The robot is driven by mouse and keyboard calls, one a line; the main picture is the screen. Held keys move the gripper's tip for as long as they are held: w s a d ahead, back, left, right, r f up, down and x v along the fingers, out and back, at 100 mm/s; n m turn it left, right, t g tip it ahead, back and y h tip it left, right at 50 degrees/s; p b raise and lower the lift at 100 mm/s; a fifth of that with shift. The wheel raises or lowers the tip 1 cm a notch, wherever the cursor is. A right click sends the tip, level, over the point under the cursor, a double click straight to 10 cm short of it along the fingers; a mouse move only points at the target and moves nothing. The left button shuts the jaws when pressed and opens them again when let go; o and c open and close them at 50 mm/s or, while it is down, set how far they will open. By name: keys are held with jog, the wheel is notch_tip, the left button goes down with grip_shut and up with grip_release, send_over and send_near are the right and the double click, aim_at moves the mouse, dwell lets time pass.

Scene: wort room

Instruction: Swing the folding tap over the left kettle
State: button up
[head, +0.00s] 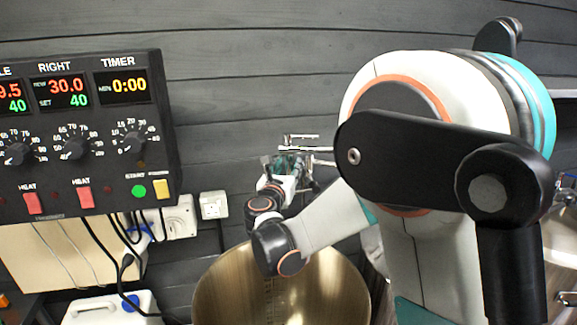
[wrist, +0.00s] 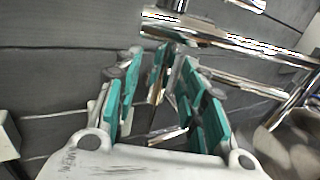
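The folding tap (head: 302,138) is a set of chrome pipes in front of the dark wall, above and behind a large brassy steel kettle (head: 222,290). This is the leftmost kettle in view; its lower part is cut off. My gripper (head: 287,163) is beside the tap's pipes, above the kettle's back rim. In the wrist view, the tap's thick pipe (wrist: 230,42) crosses beyond the fingertips. My gripper's teal-padded fingers (wrist: 172,55) converge near the pipe, with chrome showing between them. Whether they grip it is unclear.
A control box (head: 80,130) with dials and displays hangs at left. A wall socket (head: 214,205) and cables are below it. A white case (head: 105,310) stands at lower left. My arm hides much of the right side. Part of a steel sink (head: 560,275) shows at far right.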

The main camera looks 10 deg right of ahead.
jog(key=shift+x, duration=1.1)
grip_shut()
jog(key=shift+s, duration=0.15)
jog(key=shift+s+a+n+y, duration=0.15)
jog(key=shift+s+n+y, duration=0.2)
jog(key=shift+s, duration=0.25)
jog(key=s+d+n+t+y+b, duration=0.1)
jog(key=s+y, duration=0.3)
jog(key=s, duration=1.1)
jog(key=shift+d+n+t, duration=0.2)
jog(key=shift+n+t, duration=0.1)
jog(key=shift+n, duration=0.45)
